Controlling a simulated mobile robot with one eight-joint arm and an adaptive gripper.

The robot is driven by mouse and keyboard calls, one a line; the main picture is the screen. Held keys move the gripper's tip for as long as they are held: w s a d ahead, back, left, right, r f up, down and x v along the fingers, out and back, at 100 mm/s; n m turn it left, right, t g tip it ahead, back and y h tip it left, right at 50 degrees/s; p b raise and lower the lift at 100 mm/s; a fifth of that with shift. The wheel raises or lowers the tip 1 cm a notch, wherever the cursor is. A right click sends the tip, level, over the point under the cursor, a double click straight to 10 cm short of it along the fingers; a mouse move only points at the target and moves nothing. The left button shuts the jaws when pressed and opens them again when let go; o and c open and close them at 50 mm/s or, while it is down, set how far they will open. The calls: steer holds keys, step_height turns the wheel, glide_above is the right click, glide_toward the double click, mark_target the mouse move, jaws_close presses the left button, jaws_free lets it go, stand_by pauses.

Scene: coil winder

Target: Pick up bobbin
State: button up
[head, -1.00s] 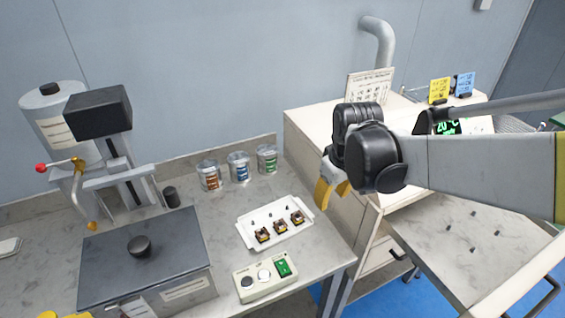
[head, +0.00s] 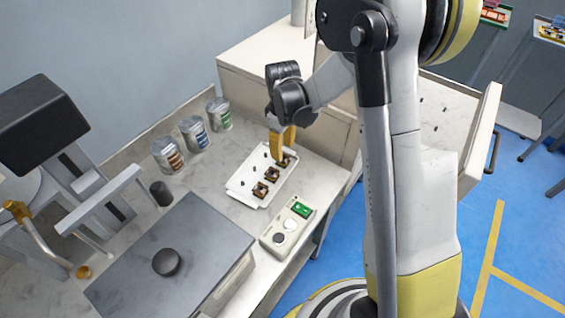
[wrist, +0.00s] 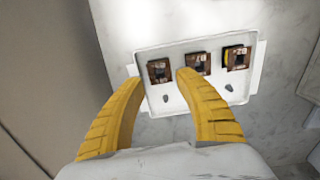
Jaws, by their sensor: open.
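Three small brown-and-black bobbins lie in a row in a white tray (head: 248,170) on the bench. The near bobbin (head: 260,190) and the middle bobbin (head: 271,174) show clearly in the head view; the far one is partly hidden by my gripper (head: 283,146). In the wrist view the left bobbin (wrist: 159,71) appears between my open yellow fingertips (wrist: 159,76). The middle bobbin (wrist: 197,64) is just right of the right fingertip, and the right bobbin (wrist: 236,58) is farther off. My gripper is empty, pointing down over the tray's far end; its height above the bobbin is unclear.
A control box (head: 288,228) with buttons sits in front of the tray. Three labelled cans (head: 195,134) stand behind it. A dark-lidded box (head: 170,262) and the winder's black head (head: 44,118) are at left. A beige cabinet (head: 243,78) stands beyond the tray.

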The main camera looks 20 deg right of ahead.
steer(key=f+b, duration=0.2)
steer(key=f, duration=0.3)
steer(key=shift+w+a+b, duration=0.15)
steer(key=shift+w+b, duration=0.1)
steer(key=shift+b, duration=0.15)
steer(key=c, duration=0.7)
steer(key=shift+r, duration=0.2)
steer(key=shift+c, duration=0.2)
step_height(320, 180, up, 10)
steer(key=p, duration=0.4)
steer(key=shift+f+p, duration=0.15)
steer(key=shift+p, duration=0.2)
steer(key=shift+c, duration=0.5)
steer(key=shift+s, duration=0.1)
